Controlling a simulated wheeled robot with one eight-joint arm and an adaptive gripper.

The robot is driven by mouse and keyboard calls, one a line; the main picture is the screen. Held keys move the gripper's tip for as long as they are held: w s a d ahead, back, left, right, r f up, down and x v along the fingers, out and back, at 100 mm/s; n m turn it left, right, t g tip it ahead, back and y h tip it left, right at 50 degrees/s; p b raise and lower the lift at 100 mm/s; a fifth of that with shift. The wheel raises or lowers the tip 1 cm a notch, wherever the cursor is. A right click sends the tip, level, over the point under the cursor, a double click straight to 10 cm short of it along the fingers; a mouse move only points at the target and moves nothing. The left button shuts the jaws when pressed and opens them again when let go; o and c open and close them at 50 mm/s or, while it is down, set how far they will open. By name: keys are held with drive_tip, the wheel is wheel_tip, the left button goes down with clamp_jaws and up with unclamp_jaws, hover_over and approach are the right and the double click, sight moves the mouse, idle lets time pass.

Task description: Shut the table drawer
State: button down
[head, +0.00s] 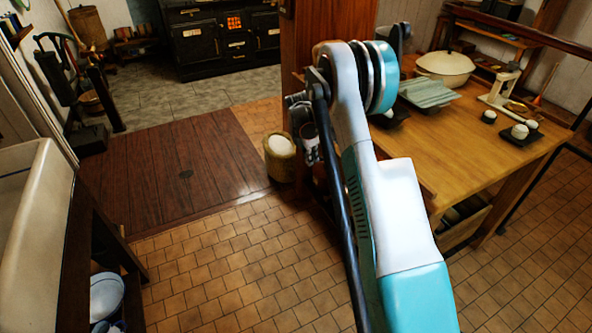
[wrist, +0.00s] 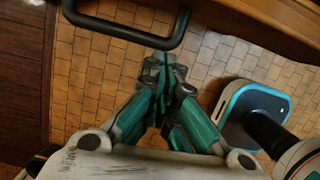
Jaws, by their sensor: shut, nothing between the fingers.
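The wooden table (head: 455,140) stands on the right in the head view, and my arm covers much of its near left side. In the wrist view, a black bar handle (wrist: 125,36) crosses the top left, beside a wooden edge (wrist: 265,18) that appears to be the drawer front. I cannot tell how far the drawer is out. My gripper (wrist: 163,65) is shut and empty, its fingertips just below the handle in the picture and apparently not touching it. In the head view my gripper (head: 312,155) shows at the table's left side, partly behind my arm.
On the table are a lidded white pot (head: 445,66), a ribbed grey-green tray (head: 428,92), a scale (head: 500,88) and small cups. A woven basket (head: 280,158) stands on the floor near my gripper. A sink (head: 35,205) is at left. The tiled floor (head: 225,260) between is clear.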

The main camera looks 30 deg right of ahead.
sight(329, 151)
drive_tip(key=d, duration=1.2)
drive_tip(key=shift+d, duration=0.2)
drive_tip(key=shift+w, duration=0.1)
drive_tip(key=a, duration=0.4)
drive_tip(key=shift+a+f, duration=0.1)
drive_tip(key=shift+a, duration=0.25)
drive_tip(key=p+v, duration=0.3)
drive_tip(key=v, duration=0.5)
drive_tip(key=shift+d+r, duration=0.1)
drive_tip(key=shift+r, duration=0.8)
drive_tip(key=shift+a+r, duration=0.1)
drive_tip(key=shift+a, duration=0.15)
